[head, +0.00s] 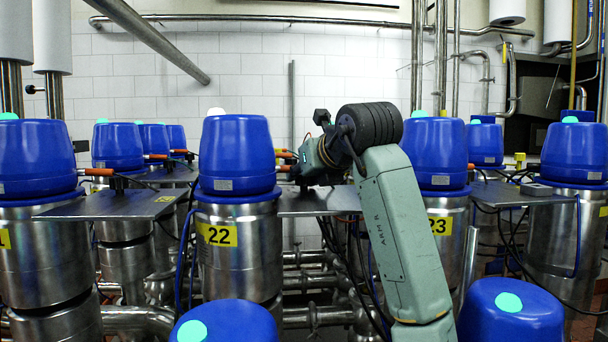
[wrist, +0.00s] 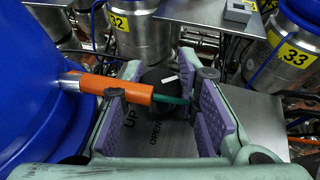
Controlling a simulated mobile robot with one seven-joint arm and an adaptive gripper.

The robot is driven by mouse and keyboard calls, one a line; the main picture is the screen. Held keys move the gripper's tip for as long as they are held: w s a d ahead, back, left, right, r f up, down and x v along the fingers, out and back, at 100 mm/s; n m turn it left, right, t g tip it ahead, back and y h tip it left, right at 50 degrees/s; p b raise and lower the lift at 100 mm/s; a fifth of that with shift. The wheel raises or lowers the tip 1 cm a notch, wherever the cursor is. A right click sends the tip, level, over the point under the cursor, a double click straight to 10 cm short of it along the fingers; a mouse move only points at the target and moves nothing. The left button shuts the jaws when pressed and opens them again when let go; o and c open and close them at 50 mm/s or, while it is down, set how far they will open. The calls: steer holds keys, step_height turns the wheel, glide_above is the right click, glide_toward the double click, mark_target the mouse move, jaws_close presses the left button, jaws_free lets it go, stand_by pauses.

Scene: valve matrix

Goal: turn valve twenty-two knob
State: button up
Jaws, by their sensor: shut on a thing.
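Valve twenty-two is a steel cylinder with a blue cap (head: 237,155) and a yellow label "22" (head: 218,235), left of centre in the head view. Its small black knob (wrist: 158,78) with a white mark shows in the wrist view above a grey plate lettered "UP" and "OPEN". My gripper (wrist: 160,95) has its two purple-padded fingers on either side of the knob and is shut on it. In the head view my gripper (head: 306,167) is at the plate just right of the blue cap, and my wrist hides the knob.
An orange connector (wrist: 124,90) with a green cable runs from the blue cap past the left finger, close to the knob. Valve 23 (head: 439,226) stands to the right. More blue-capped valves stand around, with pipes below. A grey box (wrist: 239,12) sits on a farther plate.

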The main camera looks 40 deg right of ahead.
steer(key=m+h+b, duration=0.1)
steer(key=m+g+h+b, duration=0.1)
steer(key=shift+f+h+b, duration=0.2)
steer(key=shift+h+b, duration=0.1)
steer(key=shift+b, duration=0.05)
steer(key=shift+r+m+g+h+b, duration=0.2)
steer(key=shift+m+g+h+b, duration=0.65)
steer(key=shift+m+h, duration=0.4)
jaws_close()
steer(key=o, duration=1.2)
jaws_free()
steer(key=shift+c, duration=0.2)
step_height(320, 180, up, 5)
glide_above(304, 203)
steer(key=shift+f, duration=0.2)
